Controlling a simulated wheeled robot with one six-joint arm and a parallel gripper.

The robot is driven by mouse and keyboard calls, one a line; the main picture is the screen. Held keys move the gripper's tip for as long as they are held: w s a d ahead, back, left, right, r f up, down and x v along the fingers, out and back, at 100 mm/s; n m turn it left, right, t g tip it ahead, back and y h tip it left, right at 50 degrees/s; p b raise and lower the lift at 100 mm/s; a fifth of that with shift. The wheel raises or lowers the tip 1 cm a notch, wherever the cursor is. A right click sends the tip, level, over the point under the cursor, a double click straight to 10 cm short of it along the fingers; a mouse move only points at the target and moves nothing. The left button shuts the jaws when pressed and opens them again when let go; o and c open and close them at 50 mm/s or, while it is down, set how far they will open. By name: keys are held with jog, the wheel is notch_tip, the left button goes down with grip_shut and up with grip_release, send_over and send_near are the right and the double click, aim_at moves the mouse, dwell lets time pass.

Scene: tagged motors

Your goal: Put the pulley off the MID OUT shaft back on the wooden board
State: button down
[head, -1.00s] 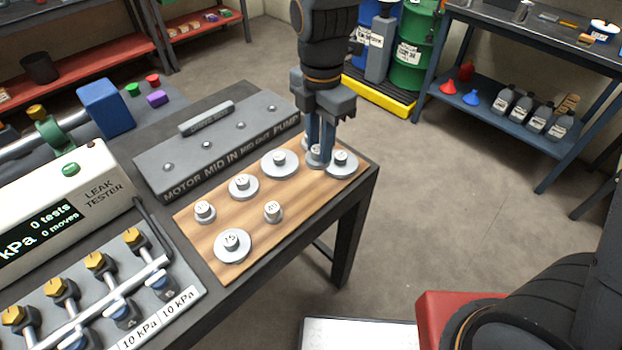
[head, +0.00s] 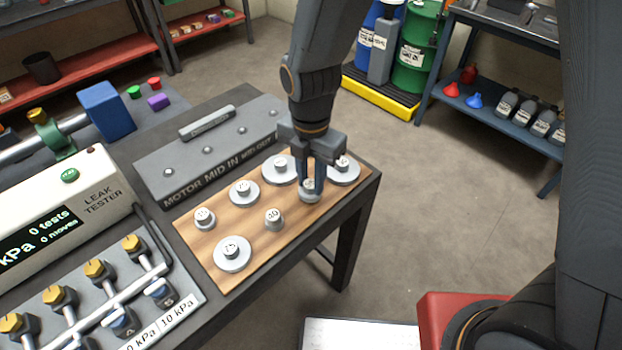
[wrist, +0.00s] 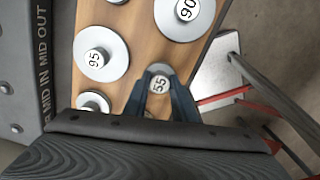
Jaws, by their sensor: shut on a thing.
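My gripper (head: 311,188) is shut on a small grey pulley (head: 309,196) marked 55, which also shows between the fingertips in the wrist view (wrist: 159,83). The pulley is over the right part of the wooden board (head: 211,262); I cannot tell whether it touches the wood. A wide pulley (head: 343,173), marked 90 in the wrist view (wrist: 187,13), is just to its right. Another wide pulley (head: 280,170), marked 95 in the wrist view (wrist: 101,52), is to its left. The grey block's MID OUT label (head: 256,147) is visible behind the board.
Several other pulleys stand on the board, including one marked 30 (head: 273,219) and a wide one (head: 231,253) at the front. The leak tester (head: 60,215) and valve panel (head: 107,307) stand at left. Some bare wood lies between the 30 pulley and my gripper.

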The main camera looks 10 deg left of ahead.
jog(key=shift+f, duration=0.45)
jog(key=shift+f, duration=0.15)
jog(key=c, duration=1.5)
grip_release()
jog(key=shift+o, duration=0.2)
